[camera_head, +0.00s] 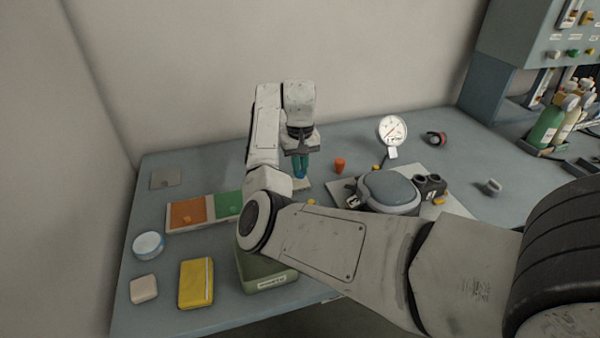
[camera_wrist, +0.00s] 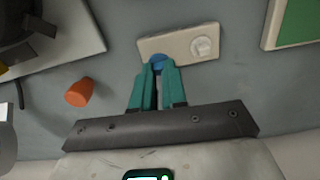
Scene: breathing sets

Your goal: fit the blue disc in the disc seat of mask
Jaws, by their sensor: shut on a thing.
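My gripper (camera_head: 300,172) points down over the back middle of the table, its teal fingers close together. In the wrist view my gripper (camera_wrist: 157,72) is shut on the blue disc (camera_wrist: 156,63), which shows at the fingertips, at the edge of a small pale plate (camera_wrist: 178,42). I cannot tell whether the disc touches that plate. A white round piece (camera_wrist: 201,46) sits on the plate's other end. The mask (camera_head: 388,192), a grey rounded body with dark fittings, lies on a pale board to the right of my gripper. Its disc seat cannot be made out.
An orange plug (camera_head: 339,165) stands between my gripper and the mask. A round gauge (camera_head: 392,130) stands behind the mask. A tray with orange and green pads (camera_head: 187,212) lies left. A green bin (camera_head: 265,277) and yellow notebook (camera_head: 196,283) are near the front. Bottles (camera_head: 545,128) stand far right.

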